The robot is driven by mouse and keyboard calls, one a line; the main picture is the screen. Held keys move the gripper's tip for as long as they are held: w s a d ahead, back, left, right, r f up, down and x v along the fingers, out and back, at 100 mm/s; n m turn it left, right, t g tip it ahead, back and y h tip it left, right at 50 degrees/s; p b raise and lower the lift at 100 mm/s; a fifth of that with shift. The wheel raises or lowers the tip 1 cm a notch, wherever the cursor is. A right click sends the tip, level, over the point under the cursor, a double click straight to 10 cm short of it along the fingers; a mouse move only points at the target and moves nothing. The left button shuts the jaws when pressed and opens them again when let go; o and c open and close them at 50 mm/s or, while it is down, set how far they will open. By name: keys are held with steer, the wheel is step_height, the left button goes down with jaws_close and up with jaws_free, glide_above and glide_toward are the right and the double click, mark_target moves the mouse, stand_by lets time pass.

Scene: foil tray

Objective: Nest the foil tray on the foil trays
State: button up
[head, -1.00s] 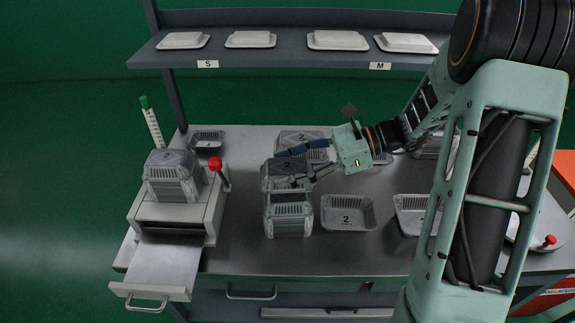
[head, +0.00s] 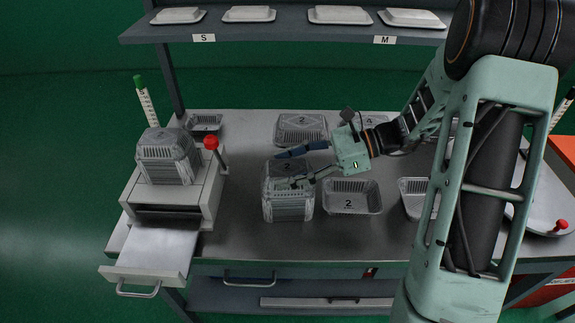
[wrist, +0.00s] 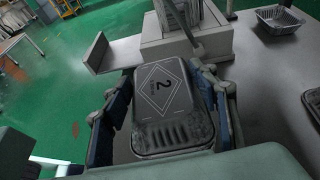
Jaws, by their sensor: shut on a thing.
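My gripper (head: 284,167) is shut on an upside-down foil tray (head: 272,172) marked 2, one finger along each side. In the wrist view the tray (wrist: 163,92) sits between the two fingers, its marked base facing the camera. The tray is over the stack of foil trays (head: 288,209) on the bench and looks lined up with it. No gap shows between them in the head view, though the fingers hide part of the join. I cannot tell whether it is fully seated.
A press-like machine (head: 180,208) with its own tray stack (head: 167,157), red knob and extended plate stands left. An upright tray (head: 352,197) lies close right of the stack; another tray (head: 300,129) lies behind. A shelf (head: 290,30) with lidded trays spans the back.

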steer(key=o, duration=0.8)
steer(key=v, duration=1.2)
steer(key=shift+w, duration=0.1)
